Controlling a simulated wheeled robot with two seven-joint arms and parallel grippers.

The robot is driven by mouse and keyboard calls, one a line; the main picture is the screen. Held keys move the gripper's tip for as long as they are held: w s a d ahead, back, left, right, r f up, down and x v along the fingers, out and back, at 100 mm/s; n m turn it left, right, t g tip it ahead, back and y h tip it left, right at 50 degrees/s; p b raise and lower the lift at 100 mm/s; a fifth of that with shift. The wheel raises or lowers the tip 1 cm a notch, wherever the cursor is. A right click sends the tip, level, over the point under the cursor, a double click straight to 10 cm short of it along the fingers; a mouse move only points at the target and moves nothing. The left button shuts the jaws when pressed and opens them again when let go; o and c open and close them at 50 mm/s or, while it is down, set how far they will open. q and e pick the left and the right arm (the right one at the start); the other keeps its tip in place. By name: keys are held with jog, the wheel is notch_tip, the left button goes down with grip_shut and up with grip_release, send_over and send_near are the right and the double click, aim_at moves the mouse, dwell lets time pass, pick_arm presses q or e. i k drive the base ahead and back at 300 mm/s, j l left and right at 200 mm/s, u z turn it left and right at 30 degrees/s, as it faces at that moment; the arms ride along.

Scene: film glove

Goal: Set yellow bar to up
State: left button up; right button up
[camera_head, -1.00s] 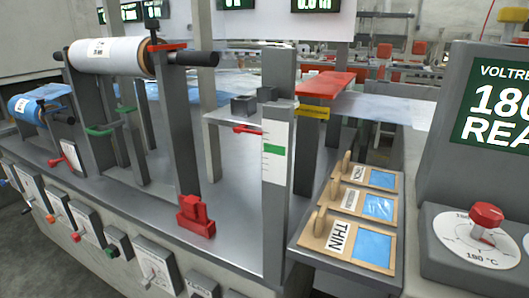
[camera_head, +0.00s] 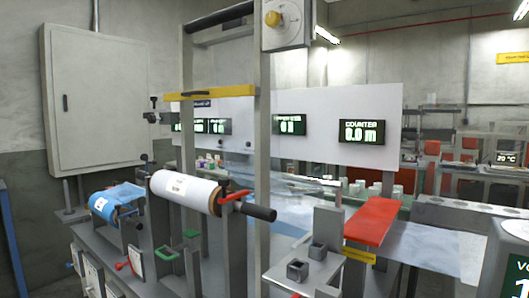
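A yellow bar (camera_head: 210,93) runs roughly level across the machine's tall grey frame, at upper left of centre. It meets the right upright (camera_head: 262,150) and reaches past the left upright (camera_head: 187,130). A dark blue label (camera_head: 203,104) shows just under it. Neither of my grippers is in view.
Below are a white roll (camera_head: 185,187) with a black handle (camera_head: 260,212) and a blue roll (camera_head: 117,201). A red plate (camera_head: 371,221) lies at right. A white panel with green displays (camera_head: 361,132) stands behind. A grey cabinet (camera_head: 97,100) hangs at left.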

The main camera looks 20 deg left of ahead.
aim_at(247, 89)
jog(key=j, duration=0.4)
jog(key=k+j+z, duration=0.15)
jog(key=j, duration=0.25)
jog(key=i+j+z, duration=0.1)
jog(key=j, duration=0.55)
jog(key=i+j+z, duration=0.15)
jog(key=j, duration=0.45)
jog(key=j+z, duration=0.1)
jog(key=j, duration=0.55)
jog(key=i, duration=0.05)
